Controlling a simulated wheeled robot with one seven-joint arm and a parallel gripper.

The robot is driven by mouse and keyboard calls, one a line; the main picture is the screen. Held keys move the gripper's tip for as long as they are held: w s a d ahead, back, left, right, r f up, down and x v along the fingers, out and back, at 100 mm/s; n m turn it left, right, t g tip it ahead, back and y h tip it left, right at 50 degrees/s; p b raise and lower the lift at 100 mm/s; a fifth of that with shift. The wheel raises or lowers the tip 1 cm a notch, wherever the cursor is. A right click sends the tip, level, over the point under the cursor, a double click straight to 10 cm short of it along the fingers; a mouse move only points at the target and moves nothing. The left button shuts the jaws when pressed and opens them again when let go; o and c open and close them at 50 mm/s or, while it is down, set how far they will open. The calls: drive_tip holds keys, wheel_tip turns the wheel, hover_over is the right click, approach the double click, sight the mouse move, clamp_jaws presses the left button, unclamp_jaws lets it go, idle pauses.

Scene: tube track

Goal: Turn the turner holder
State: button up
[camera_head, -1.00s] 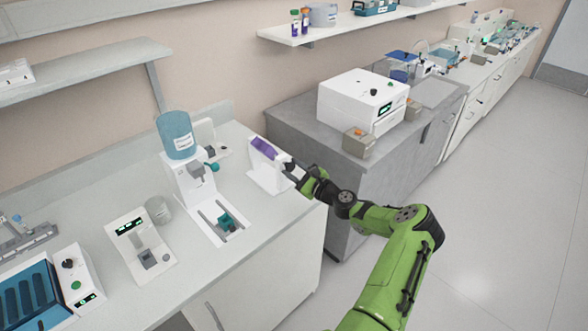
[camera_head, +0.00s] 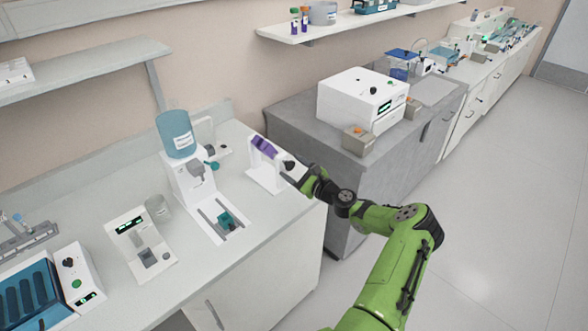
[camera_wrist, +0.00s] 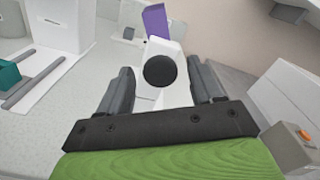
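The turner holder (camera_head: 266,178) is a white stand on the counter with a purple slanted part (camera_head: 263,146) on top and a round black knob (camera_head: 289,166) on its right side. My gripper (camera_head: 302,178) is just right of the knob. In the wrist view the black knob (camera_wrist: 159,71) faces me, with the white stand and purple part (camera_wrist: 156,21) behind it. My gripper (camera_wrist: 163,84) is open there, one finger on each side of the knob, with gaps showing. It holds nothing.
Left of the holder stands a white dispenser with a blue bottle (camera_head: 176,135). A scale-like device (camera_head: 141,245) is further left. A grey cabinet with a white machine (camera_head: 361,99) and a small box with an orange button (camera_head: 357,141) is right and behind.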

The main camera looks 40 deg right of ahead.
drive_tip(key=s, duration=1.5)
drive_tip(key=shift+s+d+b, duration=0.2)
drive_tip(key=shift+s+b, duration=0.15)
drive_tip(key=shift+b, duration=0.1)
